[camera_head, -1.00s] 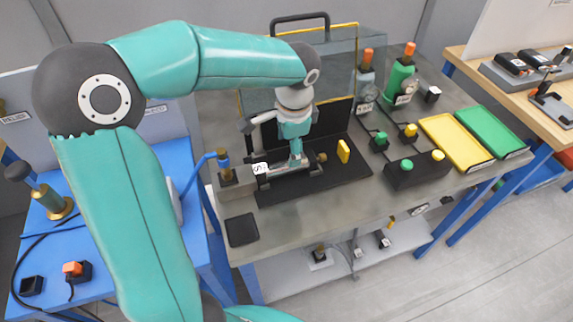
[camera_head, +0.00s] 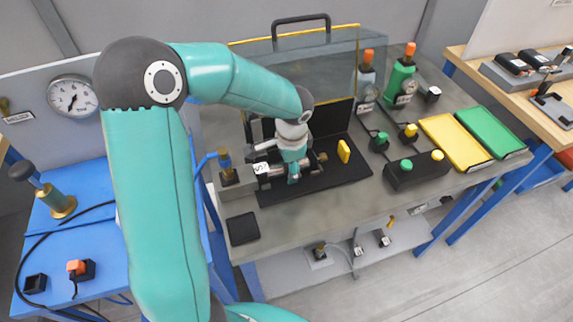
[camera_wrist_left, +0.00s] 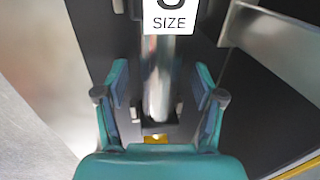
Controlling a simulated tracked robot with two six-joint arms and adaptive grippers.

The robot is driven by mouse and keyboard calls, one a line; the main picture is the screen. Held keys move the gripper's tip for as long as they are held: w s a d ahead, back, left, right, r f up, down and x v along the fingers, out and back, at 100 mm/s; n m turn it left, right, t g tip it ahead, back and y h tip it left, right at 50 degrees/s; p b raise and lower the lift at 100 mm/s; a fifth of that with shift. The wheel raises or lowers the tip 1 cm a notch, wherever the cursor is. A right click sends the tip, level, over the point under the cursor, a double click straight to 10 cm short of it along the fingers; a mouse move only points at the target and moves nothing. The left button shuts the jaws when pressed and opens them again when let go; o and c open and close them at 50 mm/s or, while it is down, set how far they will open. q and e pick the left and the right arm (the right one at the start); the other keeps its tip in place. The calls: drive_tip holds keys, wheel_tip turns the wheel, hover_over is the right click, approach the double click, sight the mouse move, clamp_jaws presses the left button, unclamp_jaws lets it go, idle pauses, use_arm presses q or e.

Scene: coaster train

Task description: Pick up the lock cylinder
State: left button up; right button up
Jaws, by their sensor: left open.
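My left gripper (camera_head: 292,177) is over the grey fixture on the black mat (camera_head: 345,182), pointing down. In the left wrist view its fingers (camera_wrist_left: 160,88) are open, one on each side of a shiny metal cylinder (camera_wrist_left: 157,85). Gaps show between the cylinder and both fingers. The cylinder lies along the fixture, partly under a white "SIZE" label (camera_wrist_left: 170,18). A small yellow piece (camera_wrist_left: 156,139) shows below its near end. I cannot tell for sure that this cylinder is the lock cylinder. In the head view the gripper hides it. My right gripper is not in view.
A clear guard (camera_head: 300,72) with a yellow edge stands behind the fixture. A black button box (camera_head: 415,170), a yellow tray (camera_head: 455,142) and a green tray (camera_head: 489,134) are further right.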

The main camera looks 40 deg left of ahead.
use_arm(q)
clamp_jaws()
drive_tip(key=shift+w+r, duration=0.15)
drive_tip(key=shift+w, duration=0.05)
drive_tip(key=shift+r, duration=0.1)
